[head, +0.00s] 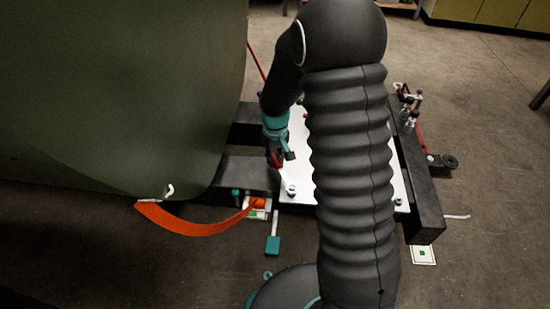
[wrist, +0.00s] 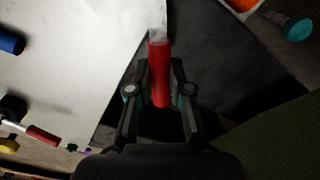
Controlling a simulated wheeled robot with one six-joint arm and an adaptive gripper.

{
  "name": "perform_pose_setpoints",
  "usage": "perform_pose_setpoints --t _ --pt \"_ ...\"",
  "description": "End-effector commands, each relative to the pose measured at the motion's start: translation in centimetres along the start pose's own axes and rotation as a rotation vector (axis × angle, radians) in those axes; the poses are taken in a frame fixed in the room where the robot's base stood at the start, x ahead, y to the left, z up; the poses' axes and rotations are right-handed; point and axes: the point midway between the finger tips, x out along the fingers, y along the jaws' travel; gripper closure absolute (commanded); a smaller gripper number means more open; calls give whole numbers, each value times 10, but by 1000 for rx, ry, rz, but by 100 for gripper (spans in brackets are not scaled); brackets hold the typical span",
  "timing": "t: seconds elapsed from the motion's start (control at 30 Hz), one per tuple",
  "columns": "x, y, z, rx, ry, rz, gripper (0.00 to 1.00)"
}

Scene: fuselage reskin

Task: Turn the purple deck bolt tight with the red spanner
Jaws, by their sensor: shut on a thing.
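My gripper (wrist: 160,100) is shut on the red handle of the spanner (wrist: 160,72). The spanner's pale metal shaft runs up out of the top of the wrist view. In the head view my gripper (head: 280,158) is above the left edge of the white plate (head: 300,140), and the spanner's metal end (head: 290,187) is at the plate's near left corner. I cannot tell whether that end is around a bolt. A small purple thing (wrist: 72,147) shows at lower left in the wrist view, apart from the spanner; I cannot tell if it is the purple deck bolt.
A green fuselage skin (head: 120,90) fills the left. An orange strap (head: 200,226) hangs below it. A dark frame (head: 424,205) bears the plate. A blue cylinder (wrist: 10,40) and a red-handled tool (wrist: 42,134) show in the wrist view. My arm hides much of the plate.

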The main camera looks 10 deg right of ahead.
Motion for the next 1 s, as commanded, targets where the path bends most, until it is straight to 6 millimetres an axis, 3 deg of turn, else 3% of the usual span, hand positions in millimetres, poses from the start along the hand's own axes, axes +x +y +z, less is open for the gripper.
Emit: perform_pose_setpoints --t 1.0 --pt "19 0 0 0 0 0 100"
